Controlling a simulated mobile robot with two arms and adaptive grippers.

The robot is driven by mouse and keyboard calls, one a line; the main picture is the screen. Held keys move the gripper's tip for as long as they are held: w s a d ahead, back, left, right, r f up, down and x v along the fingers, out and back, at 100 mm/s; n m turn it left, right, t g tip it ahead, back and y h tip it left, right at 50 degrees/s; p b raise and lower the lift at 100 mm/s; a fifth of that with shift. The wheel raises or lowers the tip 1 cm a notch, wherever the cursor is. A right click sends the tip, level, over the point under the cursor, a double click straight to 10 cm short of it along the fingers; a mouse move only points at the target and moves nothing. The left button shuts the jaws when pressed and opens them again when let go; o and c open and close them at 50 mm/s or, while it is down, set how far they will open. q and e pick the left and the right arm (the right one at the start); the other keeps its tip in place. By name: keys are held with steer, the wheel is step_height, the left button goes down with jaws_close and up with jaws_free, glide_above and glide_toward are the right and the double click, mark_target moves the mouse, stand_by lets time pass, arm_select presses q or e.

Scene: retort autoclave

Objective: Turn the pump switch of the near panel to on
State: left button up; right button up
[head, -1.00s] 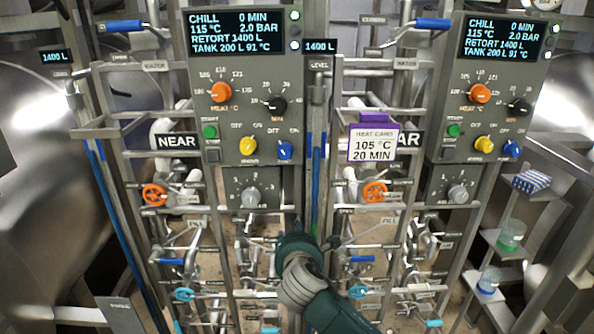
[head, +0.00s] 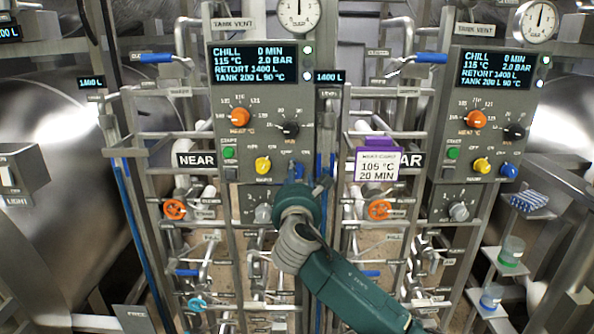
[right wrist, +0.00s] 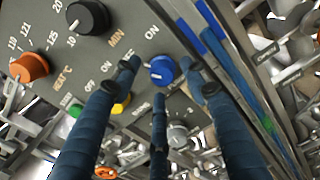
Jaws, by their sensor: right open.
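In the head view my right gripper (head: 308,180) covers most of that knob. The yellow knob (head: 263,165) sits left of it. My left gripper is not in view.
The near panel also has an orange knob (head: 239,117), a black knob (head: 290,130) and a green button (head: 228,152). A purple-edged card (head: 376,164) hangs right of my gripper. A similar far panel (head: 470,130) stands further right. Pipes and valves fill the space below.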

steer(key=shift+w+f, duration=0.1)
steer(key=shift+w, duration=0.8)
steer(key=shift+s, duration=0.1)
steer(key=shift+c, duration=0.2)
jaws_close()
